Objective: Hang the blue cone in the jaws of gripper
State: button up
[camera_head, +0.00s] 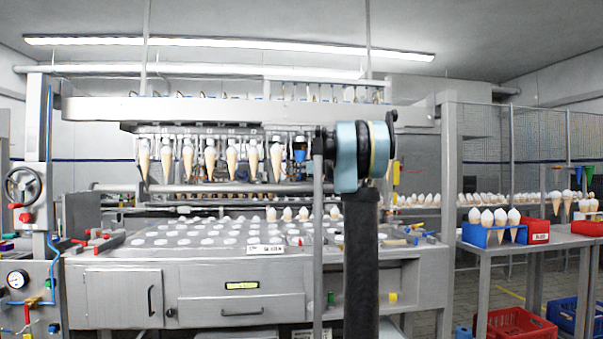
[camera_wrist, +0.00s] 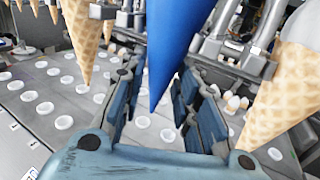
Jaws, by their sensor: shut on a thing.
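In the wrist view the blue cone (camera_wrist: 180,45) stands point down between the two fingers of my gripper (camera_wrist: 155,95), its tip low between the finger pads. My gripper is shut on it. The cone's upper part runs out of the picture, so its rim and whether machine jaws hold it are hidden. In the head view a small blue patch (camera_head: 299,155) shows at the right end of the hanging row, partly covered by dark parts; my arm hides much there. Overhead machine jaws (camera_wrist: 240,55) show in the wrist view.
Wafer cones with white tops hang in a row (camera_head: 231,155) left of the blue patch. In the wrist view wafer cones hang close on the left (camera_wrist: 82,30) and right (camera_wrist: 280,95). Below is a grey plate (camera_head: 190,245) with white discs. A side table (camera_head: 520,245) holds more cones.

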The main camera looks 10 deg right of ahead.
jog(key=shift+f, duration=0.45)
dwell(1.0)
jog(key=o, duration=1.3)
jog(key=shift+s, duration=0.1)
jog(key=s, duration=0.8)
jog(key=shift+s, duration=0.4)
dwell(0.7)
